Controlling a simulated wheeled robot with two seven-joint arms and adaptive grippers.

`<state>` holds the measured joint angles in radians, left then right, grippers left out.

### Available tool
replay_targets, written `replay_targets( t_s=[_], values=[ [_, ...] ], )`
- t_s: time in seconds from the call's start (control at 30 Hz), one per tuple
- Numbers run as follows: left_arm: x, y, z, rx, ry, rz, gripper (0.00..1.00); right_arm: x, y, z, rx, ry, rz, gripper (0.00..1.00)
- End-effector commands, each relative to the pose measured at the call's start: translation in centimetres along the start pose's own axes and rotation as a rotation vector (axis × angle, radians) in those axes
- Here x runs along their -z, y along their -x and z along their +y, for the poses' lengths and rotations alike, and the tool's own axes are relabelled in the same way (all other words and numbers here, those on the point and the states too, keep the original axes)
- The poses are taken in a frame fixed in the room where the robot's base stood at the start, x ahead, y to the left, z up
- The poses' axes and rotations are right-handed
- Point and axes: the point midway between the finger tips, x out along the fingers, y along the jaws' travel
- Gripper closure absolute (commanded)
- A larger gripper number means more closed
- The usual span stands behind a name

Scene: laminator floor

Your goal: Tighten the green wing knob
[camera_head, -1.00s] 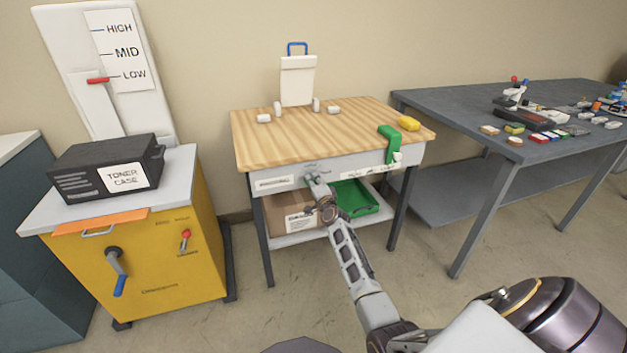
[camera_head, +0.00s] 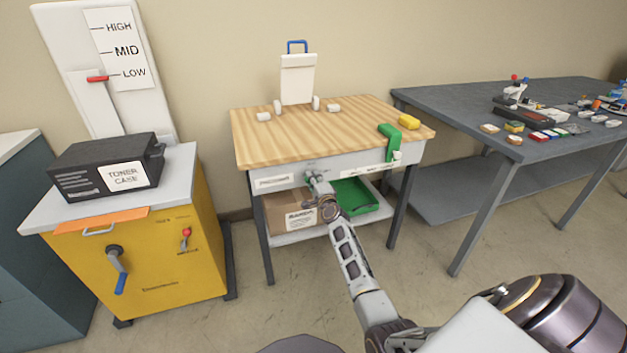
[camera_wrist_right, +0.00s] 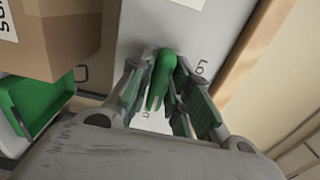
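The green wing knob (camera_wrist_right: 163,72) sits on the pale front panel (camera_wrist_right: 208,45) of the wooden-topped bench, beside lettering that starts "Lo". In the right wrist view the two fingers of my right gripper (camera_wrist_right: 160,78) flank the knob, with their tips closed in against its sides. In the head view my right gripper (camera_head: 314,180) is at the bench's front panel, and it hides the knob there. My left gripper is not in view.
Below the panel, a cardboard box (camera_head: 283,211) and a green tray (camera_head: 357,195) sit on the bench's lower shelf. A green clamp-like part (camera_head: 389,141) hangs over the front edge. A yellow cabinet (camera_head: 150,265) stands left, a grey table (camera_head: 455,110) right.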

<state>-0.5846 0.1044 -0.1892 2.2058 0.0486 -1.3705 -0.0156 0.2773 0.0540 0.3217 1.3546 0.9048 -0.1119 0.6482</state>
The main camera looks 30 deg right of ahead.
Motion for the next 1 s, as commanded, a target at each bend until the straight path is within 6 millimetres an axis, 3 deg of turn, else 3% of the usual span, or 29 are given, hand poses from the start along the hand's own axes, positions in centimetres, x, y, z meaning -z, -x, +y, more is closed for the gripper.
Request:
replay_targets(
  t_s=[0.1, 0.57, 1.0],
  values=[
    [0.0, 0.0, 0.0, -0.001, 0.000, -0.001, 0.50, 0.1, -0.3, -0.9, 0.013, 0.001, 0.003, 0.64],
    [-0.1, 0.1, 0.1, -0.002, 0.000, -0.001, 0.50, 0.0, 0.1, -0.4, 0.006, 0.001, 0.001, 0.64],
    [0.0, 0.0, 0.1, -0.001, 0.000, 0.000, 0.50, 0.0, 3.1, -0.2, 0.004, 0.001, 0.001, 0.64]
  ],
)
